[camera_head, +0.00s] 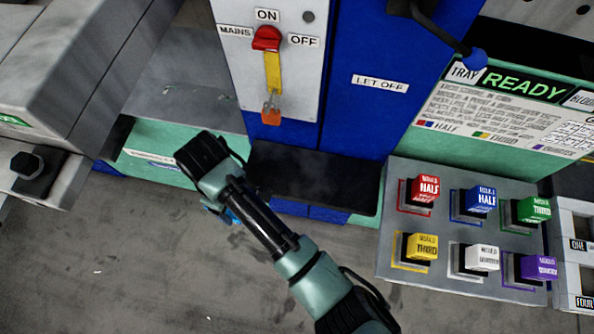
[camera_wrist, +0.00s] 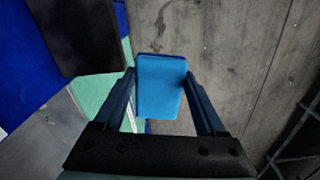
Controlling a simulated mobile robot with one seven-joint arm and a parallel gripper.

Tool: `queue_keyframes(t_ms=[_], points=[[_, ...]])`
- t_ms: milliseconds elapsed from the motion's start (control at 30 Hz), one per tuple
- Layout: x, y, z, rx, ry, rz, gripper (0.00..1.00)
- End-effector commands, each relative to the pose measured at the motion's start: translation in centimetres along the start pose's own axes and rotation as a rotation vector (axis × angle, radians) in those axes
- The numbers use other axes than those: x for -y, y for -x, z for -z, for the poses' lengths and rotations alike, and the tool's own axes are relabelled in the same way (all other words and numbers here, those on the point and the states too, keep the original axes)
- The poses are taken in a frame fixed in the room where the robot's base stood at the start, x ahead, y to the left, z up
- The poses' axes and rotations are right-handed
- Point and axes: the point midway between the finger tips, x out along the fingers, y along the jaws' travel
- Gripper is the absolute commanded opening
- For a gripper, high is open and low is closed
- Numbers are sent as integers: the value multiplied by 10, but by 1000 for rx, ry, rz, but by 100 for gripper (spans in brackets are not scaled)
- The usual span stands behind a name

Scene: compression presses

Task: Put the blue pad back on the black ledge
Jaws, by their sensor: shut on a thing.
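The blue pad (camera_wrist: 160,88) is a bright blue flat block between the two fingers of my gripper in the wrist view. My gripper (camera_wrist: 158,100) is shut on it, and the concrete floor shows below and beyond it. In the head view only a small blue bit of the pad (camera_head: 231,217) shows beside my wrist; the rest is hidden. My gripper's tips are hidden there too. The black ledge (camera_head: 315,178) is a dark, bare shelf at the foot of the blue cabinet, just right of my wrist. It also shows at the upper left of the wrist view (camera_wrist: 75,35).
A grey panel (camera_head: 386,222) with several coloured mould buttons stands right of the ledge. A red mains switch (camera_head: 267,39) with a yellow lever is on the cabinet above. Grey machinery (camera_head: 60,60) stands at the left. Open floor (camera_head: 130,270) lies in front.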

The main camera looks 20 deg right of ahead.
Motion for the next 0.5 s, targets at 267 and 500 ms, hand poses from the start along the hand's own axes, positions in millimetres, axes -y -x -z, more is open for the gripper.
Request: queue_keyframes(t_ms=[267,500], points=[[-8,1,-25,-3,210,2,13],[-6,-2,-50,-6,327,4,13]])
